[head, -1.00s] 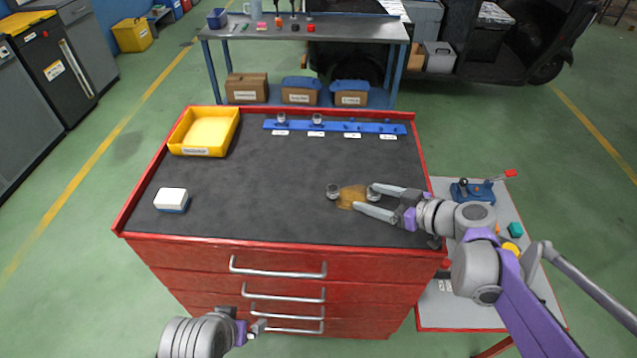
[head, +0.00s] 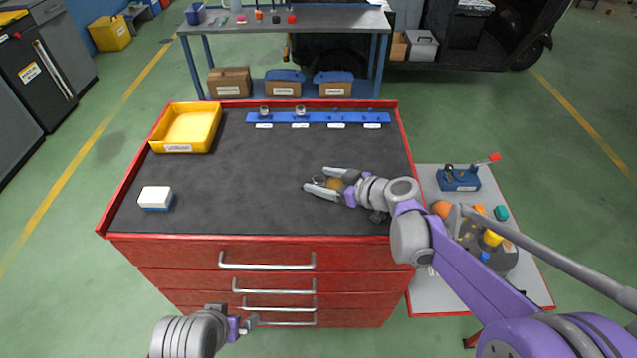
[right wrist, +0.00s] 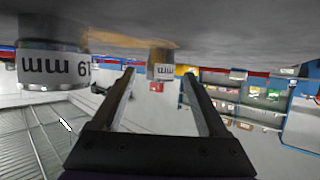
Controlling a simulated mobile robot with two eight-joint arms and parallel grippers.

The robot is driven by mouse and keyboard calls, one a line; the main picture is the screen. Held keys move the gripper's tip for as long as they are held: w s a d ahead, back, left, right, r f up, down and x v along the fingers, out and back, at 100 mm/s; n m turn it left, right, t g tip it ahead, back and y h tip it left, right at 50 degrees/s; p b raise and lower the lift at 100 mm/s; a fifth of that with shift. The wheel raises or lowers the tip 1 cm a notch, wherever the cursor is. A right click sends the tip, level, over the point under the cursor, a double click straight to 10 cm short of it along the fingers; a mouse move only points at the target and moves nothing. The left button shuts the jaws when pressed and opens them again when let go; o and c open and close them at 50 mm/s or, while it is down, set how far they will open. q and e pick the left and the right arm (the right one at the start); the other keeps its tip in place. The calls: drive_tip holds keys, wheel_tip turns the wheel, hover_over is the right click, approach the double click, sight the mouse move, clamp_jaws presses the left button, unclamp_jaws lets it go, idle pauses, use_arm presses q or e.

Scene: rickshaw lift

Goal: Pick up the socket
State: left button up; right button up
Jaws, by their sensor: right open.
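A small metal socket (head: 319,181) stands on the dark bench top, between the fingertips of my right gripper (head: 316,179). The gripper is open, its fingers apart on either side.
A blue rail (head: 345,118) at the back of the red cabinet holds two sockets (head: 299,111). A yellow tray (head: 187,128) and a white-and-blue block (head: 156,198) are at left. An oily brown patch (head: 336,184) lies under my right gripper. The middle is clear.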

clamp_jaws()
idle(0.3)
